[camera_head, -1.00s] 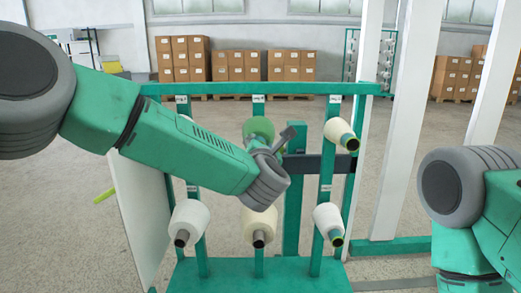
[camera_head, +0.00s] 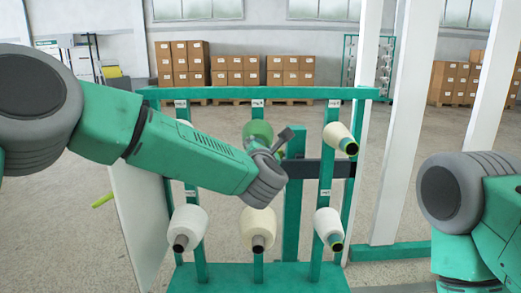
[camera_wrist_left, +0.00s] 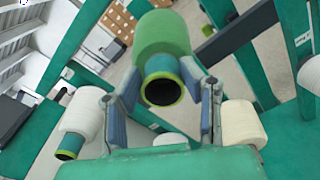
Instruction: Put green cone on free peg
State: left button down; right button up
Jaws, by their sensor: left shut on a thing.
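The green cone (camera_head: 258,130) is at the upper middle of the creel frame, partly hidden behind my left gripper (camera_head: 277,142). In the left wrist view the green cone (camera_wrist_left: 164,40) shows its open tube end towards the camera, between the two fingers of my left gripper (camera_wrist_left: 165,88), which are shut on it. White cones sit on pegs at the upper right (camera_head: 340,138), lower left (camera_head: 187,226), lower middle (camera_head: 258,228) and lower right (camera_head: 327,224). The peg behind the green cone is hidden. My right gripper is not in view; only part of that arm shows.
The green creel frame (camera_head: 310,93) has uprights and a base (camera_head: 255,275). A dark crossbar (camera_head: 338,168) runs behind the right upright. A white panel (camera_head: 143,215) stands at the left. White posts (camera_head: 393,130) stand at the right. Cardboard boxes (camera_head: 290,70) are far behind.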

pick_arm(q)
jog(key=shift+w, duration=0.15)
jog(key=c, duration=0.7)
grip_release()
jog(key=shift+s+r+b, duration=0.15)
jog(key=shift+s+b, duration=0.3)
jog(key=shift+s, duration=3.05)
jog(key=s, duration=1.2)
jog(key=shift+r, duration=0.15)
